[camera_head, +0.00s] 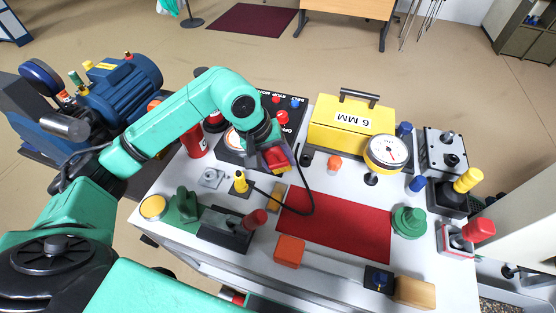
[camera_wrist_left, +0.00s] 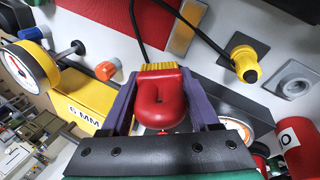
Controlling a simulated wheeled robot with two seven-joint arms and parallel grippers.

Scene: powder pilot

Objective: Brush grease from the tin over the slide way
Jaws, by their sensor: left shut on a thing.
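My left gripper (camera_head: 277,160) is shut on a red brush (camera_wrist_left: 162,103) with yellow bristles, held above the table behind the red mat. In the left wrist view the brush sits between the two purple fingers (camera_wrist_left: 160,108), bristles pointing away from the wrist. A round tin with a yellow top (camera_head: 153,207), which looks like the grease tin, stands at the table's front left, well away from the brush. A pale strip (camera_head: 335,267) runs along the front edge between an orange block and a dark block; it may be the slide way. My right gripper is out of view.
The red mat (camera_head: 335,224) is bare except for a black cable (camera_head: 312,200) at its left. A green fixture (camera_head: 182,206) stands beside the tin. A yellow case (camera_head: 345,125), a dial gauge (camera_head: 386,152) and a red can (camera_head: 195,141) stand farther back. An orange block (camera_head: 289,251) is in front.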

